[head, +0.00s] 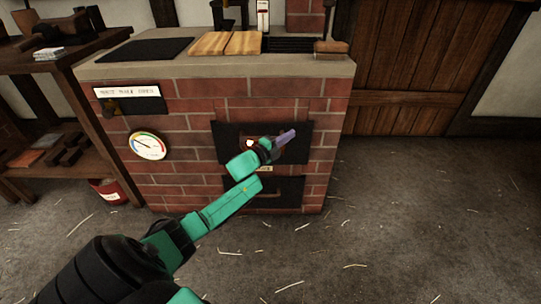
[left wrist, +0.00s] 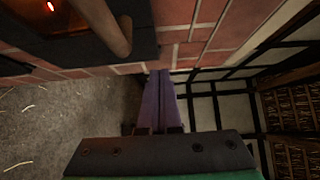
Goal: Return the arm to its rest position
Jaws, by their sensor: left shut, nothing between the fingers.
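My left arm reaches from the bottom left of the head view to the front of a brick stove (head: 185,95). My left gripper (head: 289,135) has purple fingers and is in front of the stove's upper black door plate (head: 229,131). In the left wrist view its two fingers (left wrist: 163,100) lie side by side, shut with nothing between them. A small glow (head: 249,142) shows beside the gripper. In the left wrist view the glow (left wrist: 50,6) lies in a dark opening near a brown rod (left wrist: 105,25). My right gripper is out of view.
A round gauge (head: 148,146) and a label plate (head: 127,91) are on the stove front. A wooden shelf (head: 65,60) and a red bucket (head: 108,191) stand at left. The floor (head: 420,215) at right is clear except straw.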

